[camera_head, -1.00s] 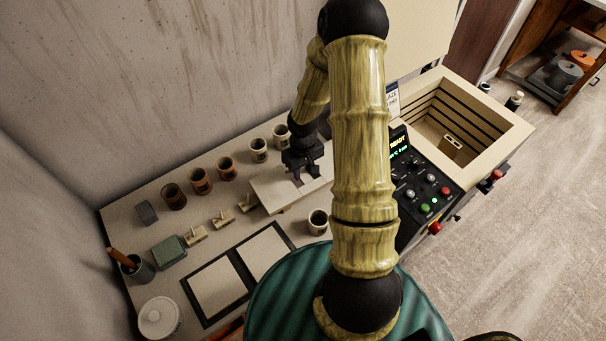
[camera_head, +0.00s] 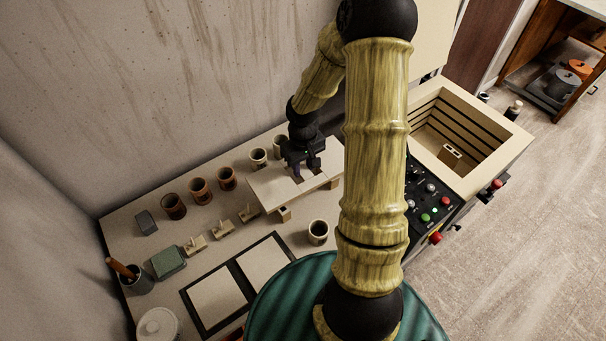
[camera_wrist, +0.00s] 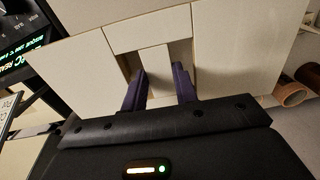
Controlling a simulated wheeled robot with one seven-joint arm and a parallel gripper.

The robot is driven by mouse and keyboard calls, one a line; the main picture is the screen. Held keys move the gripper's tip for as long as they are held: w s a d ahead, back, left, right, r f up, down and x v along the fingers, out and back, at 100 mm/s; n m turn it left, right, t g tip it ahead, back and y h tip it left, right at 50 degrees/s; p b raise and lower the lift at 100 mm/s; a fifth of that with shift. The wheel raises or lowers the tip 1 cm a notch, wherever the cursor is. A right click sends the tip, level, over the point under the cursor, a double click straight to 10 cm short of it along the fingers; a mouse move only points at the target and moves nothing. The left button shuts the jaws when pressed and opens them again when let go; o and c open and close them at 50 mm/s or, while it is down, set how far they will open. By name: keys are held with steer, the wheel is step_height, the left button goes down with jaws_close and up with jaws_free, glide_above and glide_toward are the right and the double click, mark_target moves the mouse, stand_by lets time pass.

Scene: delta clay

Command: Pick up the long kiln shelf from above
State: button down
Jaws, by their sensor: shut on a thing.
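The long kiln shelf (camera_head: 268,190) is a flat cream board in the middle of the worktop in the head view. It lies level, with short pale posts (camera_head: 285,213) visible under its front edge. My gripper (camera_head: 298,176) is above it, pointing down, with its fingers in the slots near the middle. In the wrist view the shelf (camera_wrist: 235,50) fills most of the picture. The purple fingers of my gripper (camera_wrist: 160,85) are shut on the narrow bar between the two slots. The shelf seems slightly above the posts, though the gap is hard to judge.
A dark-rimmed cup (camera_head: 318,231) stands close in front. Small stilts (camera_head: 222,228) lie to the left. The open kiln (camera_head: 450,140) and its control panel (camera_head: 428,200) are to the right.

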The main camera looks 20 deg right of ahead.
mark_target(303, 170)
steer(key=shift+r, duration=1.6)
